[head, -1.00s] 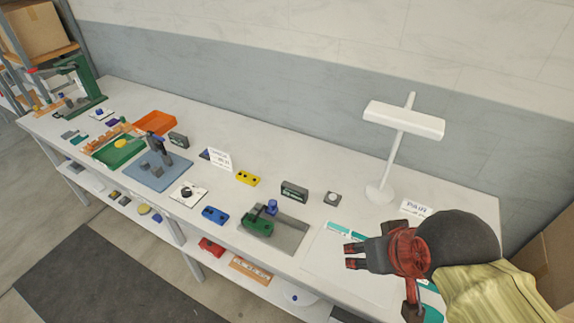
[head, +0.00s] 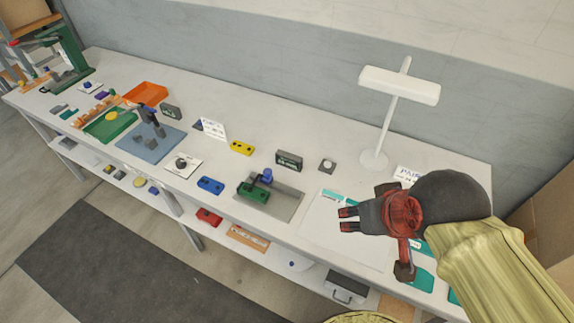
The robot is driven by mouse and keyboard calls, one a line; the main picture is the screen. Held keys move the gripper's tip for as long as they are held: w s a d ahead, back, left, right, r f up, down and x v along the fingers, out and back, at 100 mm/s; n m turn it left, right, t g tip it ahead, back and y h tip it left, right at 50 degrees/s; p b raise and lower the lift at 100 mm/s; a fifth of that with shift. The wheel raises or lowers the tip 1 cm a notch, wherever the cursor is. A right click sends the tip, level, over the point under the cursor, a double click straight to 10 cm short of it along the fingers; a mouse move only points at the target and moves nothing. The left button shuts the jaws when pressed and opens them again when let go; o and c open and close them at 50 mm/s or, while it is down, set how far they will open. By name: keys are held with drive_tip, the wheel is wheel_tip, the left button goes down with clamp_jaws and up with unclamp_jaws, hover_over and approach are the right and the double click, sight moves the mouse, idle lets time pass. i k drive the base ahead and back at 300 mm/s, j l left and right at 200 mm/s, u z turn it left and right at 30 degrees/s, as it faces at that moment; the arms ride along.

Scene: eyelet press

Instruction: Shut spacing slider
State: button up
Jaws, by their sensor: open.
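I cannot tell for sure which device is the spacing slider. A green block with a blue knob (head: 254,189) sits on a grey plate (head: 287,205) in the middle of the bench. A dark upright device (head: 150,122) stands on a blue mat (head: 152,157) farther left, beside a small lettered sign (head: 210,128). Any slider's position is too small to read. My gripper (head: 347,219) is open and empty above a white sheet, to the right of the grey plate and apart from it, with its fingers pointing left.
A white lamp (head: 376,159) stands at the back right. Blue (head: 210,185) and yellow (head: 242,148) blocks, a dark display box (head: 289,160) and an orange tray (head: 146,93) lie on the bench (head: 320,139). A green press (head: 68,58) stands far left. The lower shelf holds several items.

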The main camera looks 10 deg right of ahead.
sight(267, 178)
drive_tip(key=i+j, duration=0.3)
drive_tip(key=j, duration=0.2)
drive_tip(key=i+j+u, duration=0.1)
drive_tip(key=i+j, duration=0.15)
drive_tip(key=j, duration=0.2)
